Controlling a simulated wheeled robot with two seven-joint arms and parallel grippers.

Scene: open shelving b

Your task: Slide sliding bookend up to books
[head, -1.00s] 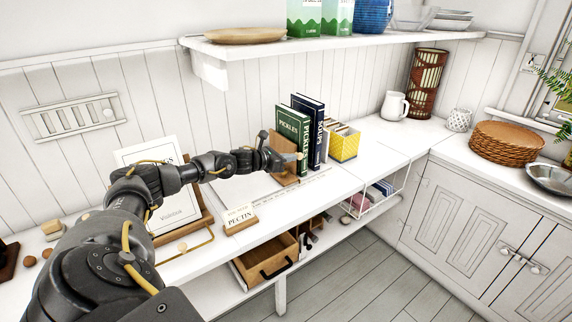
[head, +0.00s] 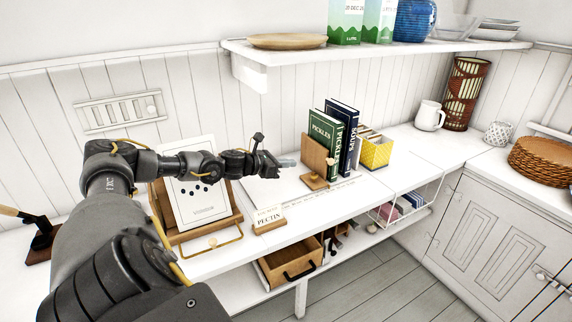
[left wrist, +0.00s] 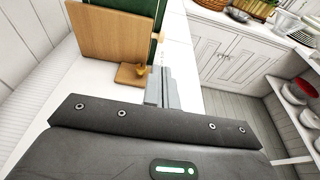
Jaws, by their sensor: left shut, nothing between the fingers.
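The wooden sliding bookend (head: 316,160) stands upright on the counter, its flat foot toward the front. The green Pickles book (head: 325,138) and the dark blue Soups book (head: 345,140) stand just right of it; the bookend's panel appears close against the green book. My left gripper (head: 287,162) is shut and empty, a short way left of the bookend. In the left wrist view the bookend (left wrist: 112,36) and its foot with a small knob lie just beyond the shut fingers (left wrist: 162,88), with the green book behind. My right gripper is out of view.
A yellow box (head: 376,153) stands right of the books. A framed print on a wooden stand (head: 200,190) and a Pectin card (head: 269,217) are on the left. A shelf (head: 380,50) hangs above.

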